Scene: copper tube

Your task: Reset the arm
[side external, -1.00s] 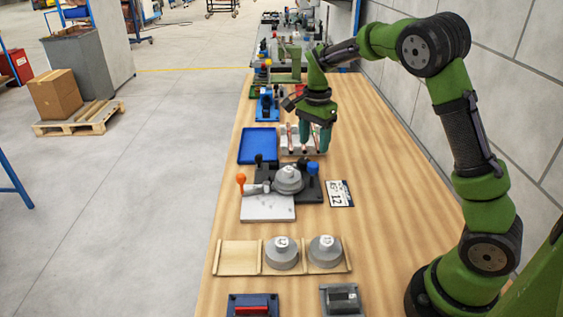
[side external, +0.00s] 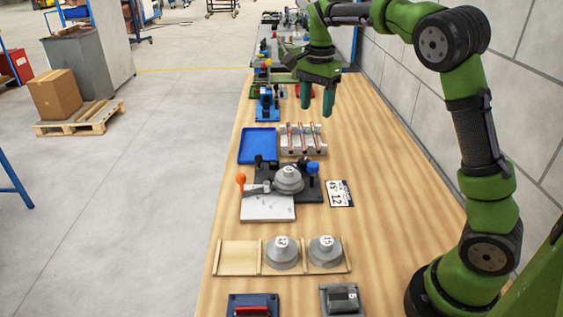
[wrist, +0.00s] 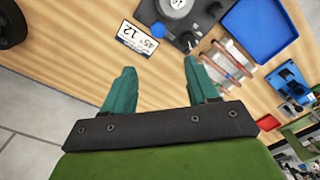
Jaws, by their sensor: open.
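My gripper (side external: 314,103) is open and empty, raised above the far part of the wooden table (side external: 380,150). Its two teal fingers also show apart in the wrist view (wrist: 160,85), with only bare wood between them. Several copper tubes (side external: 304,136) lie in a pale rack (side external: 318,143) in front of and below the gripper. The rack also shows at the right of the wrist view (wrist: 232,62). The gripper touches none of the tubes.
A blue tray (side external: 258,146) lies left of the rack. A bending fixture (side external: 268,207) with a grey die (side external: 289,180) and a label plate (side external: 340,194) stand nearer. A wooden holder (side external: 238,257) carries two grey dies (side external: 283,253). The wall is at right; bare table lies right of the rack.

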